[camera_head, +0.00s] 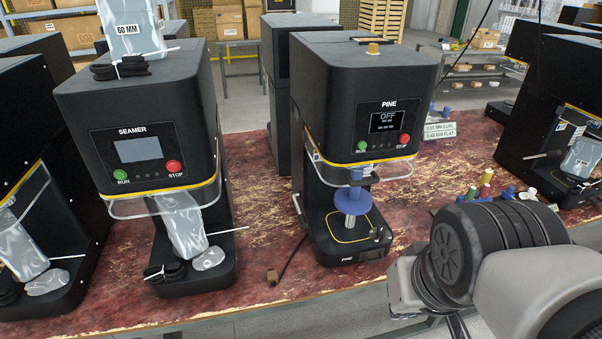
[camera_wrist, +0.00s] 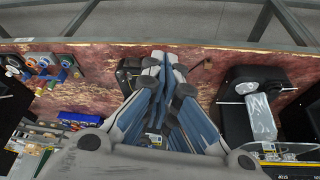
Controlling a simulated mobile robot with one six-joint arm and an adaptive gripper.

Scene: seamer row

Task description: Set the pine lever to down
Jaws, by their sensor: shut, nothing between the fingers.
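The black machine labelled PINE (camera_head: 350,100) stands right of centre in the head view, its screen (camera_head: 384,121) reading OFF. A small dark lever with a knob (camera_head: 379,234) appears at the right front of its base; its exact position is too small to tell. A blue round chuck (camera_head: 351,200) stands above the base. My gripper (camera_wrist: 166,62) is shut and empty in the wrist view, over the table near the front of a black base (camera_wrist: 128,75) that it partly hides. The lever cannot be made out there. My gripper is outside the head view; only my arm shows at right.
The SEAMER machine (camera_head: 143,130) stands to the left with a clear bag hanging from it. A brown plug (camera_head: 272,277) and cable lie between the two machines. Small blue, white and green parts (camera_head: 486,184) lie right of PINE.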

